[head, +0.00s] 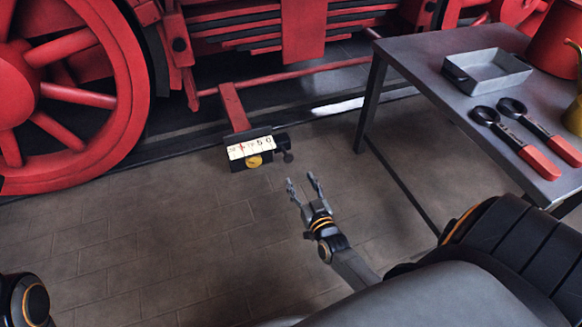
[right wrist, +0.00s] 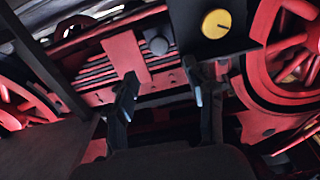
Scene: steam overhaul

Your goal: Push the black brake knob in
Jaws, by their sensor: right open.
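The black brake knob (head: 288,156) sticks out at the right end of a small black box (head: 237,165). The box has a white label strip and a yellow dial (head: 254,161), and hangs on a red bracket below the locomotive. In the right wrist view the round dark knob (right wrist: 158,46) shows above the space between the fingers, left of the yellow dial (right wrist: 216,23). My right gripper (head: 302,182) is open and empty, just below and right of the knob in the head view, with a visible gap. My left gripper is out of view; only part of my left arm shows.
A grey table (head: 420,72) at the right holds a metal tray (head: 487,72), two black tools with red handles (head: 520,140), a red container (head: 555,40) and a brass can at the edge. A red spoked wheel (head: 125,75) stands left. The paved floor below the box is clear.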

